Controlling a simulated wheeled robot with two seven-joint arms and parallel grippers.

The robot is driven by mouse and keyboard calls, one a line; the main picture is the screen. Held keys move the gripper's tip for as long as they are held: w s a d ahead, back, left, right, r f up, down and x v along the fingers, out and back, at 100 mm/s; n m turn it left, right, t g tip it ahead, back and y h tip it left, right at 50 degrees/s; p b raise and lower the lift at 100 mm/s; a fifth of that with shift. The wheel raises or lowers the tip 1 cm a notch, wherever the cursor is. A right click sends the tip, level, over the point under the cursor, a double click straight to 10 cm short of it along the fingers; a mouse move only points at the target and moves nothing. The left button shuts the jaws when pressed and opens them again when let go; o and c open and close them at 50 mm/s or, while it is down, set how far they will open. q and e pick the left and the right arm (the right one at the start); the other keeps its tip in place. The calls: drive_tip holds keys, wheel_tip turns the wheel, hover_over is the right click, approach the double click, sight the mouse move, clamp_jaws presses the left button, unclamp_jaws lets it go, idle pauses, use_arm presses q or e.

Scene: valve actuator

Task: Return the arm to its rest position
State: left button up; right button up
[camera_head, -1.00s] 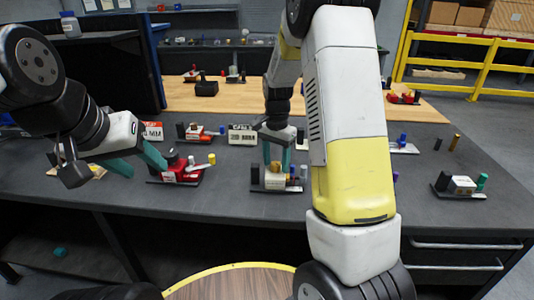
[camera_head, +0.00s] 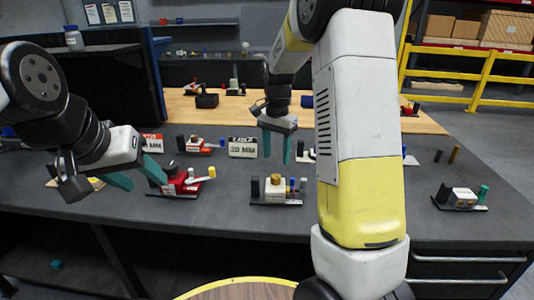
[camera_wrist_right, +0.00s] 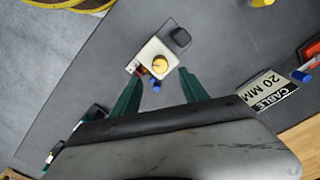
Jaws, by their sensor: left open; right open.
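My right gripper (camera_head: 277,147) hangs above the grey table (camera_head: 345,208), open and empty, its teal fingers pointing down. Below it stands a white valve unit (camera_head: 277,190) with a brass-coloured knob and a dark block on a dark base. The right wrist view shows this unit (camera_wrist_right: 158,62) beyond and between the open fingers (camera_wrist_right: 158,95), apart from them. My left gripper (camera_head: 136,178) is open at the left, its teal fingers near a red valve unit (camera_head: 180,184) with a white lever and yellow end. I cannot tell whether they touch.
More valve units stand around, including a white one with a green part (camera_head: 461,196) at the right. A dark cabinet (camera_head: 115,85) rises at the back left. The table's front middle is clear.

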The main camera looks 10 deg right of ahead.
drive_tip(key=shift+s+r, duration=0.2)
drive_tip(key=shift+r, duration=0.1)
drive_tip(key=s+a+r+n+t+y, duration=0.1)
drive_tip(key=s+r+n+t, duration=0.2)
drive_tip(key=s, duration=0.9)
drive_tip(key=s+a+r+n+t+y, duration=0.1)
drive_tip(key=s+r+n+t, duration=0.2)
drive_tip(key=s, duration=0.9)
wheel_tip(320, 180, up, 5)
drive_tip(key=n, duration=0.3)
drive_tip(key=shift+a+r+n, duration=0.15)
drive_tip(key=shift+n, duration=0.25)
drive_tip(key=shift+s, duration=0.1)
